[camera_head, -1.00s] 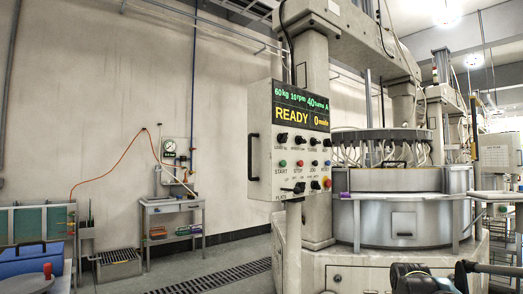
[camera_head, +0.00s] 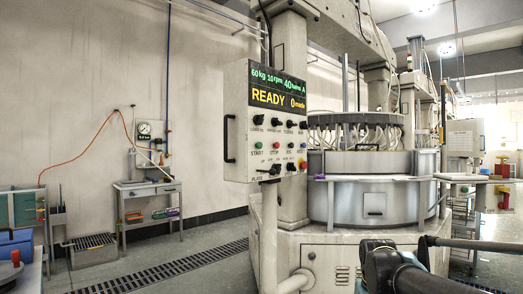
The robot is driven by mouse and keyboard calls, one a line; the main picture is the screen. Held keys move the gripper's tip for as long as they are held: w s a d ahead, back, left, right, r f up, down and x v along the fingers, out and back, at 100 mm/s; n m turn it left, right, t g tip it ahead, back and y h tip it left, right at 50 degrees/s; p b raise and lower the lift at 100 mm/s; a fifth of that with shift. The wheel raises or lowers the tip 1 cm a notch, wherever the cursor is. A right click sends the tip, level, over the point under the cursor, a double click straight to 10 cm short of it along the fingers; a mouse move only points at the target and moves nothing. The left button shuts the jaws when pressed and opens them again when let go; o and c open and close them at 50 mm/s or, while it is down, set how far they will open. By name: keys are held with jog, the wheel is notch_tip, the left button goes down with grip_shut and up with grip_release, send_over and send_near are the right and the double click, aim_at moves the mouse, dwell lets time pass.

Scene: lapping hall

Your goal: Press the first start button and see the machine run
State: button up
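The control panel (camera_head: 266,153) is a pale box on the machine's column. Its display (camera_head: 278,88) reads READY, with 60 kg, 10 rpm and 0 made. The green start button (camera_head: 259,146) sits at the left of the button row, above the label START. The lapping machine (camera_head: 372,190) has a round metal drum right of the panel. My dark arm shows at the bottom right, in front of the machine base. My gripper's fingers cannot be made out.
A small side table (camera_head: 147,187) with a gauge (camera_head: 144,129) above it stands by the left wall. A floor grating (camera_head: 180,268) runs before the machine. Blue bins (camera_head: 15,245) are at the lower left. Floor between them is clear.

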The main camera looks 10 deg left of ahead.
grip_shut()
dwell(1.0)
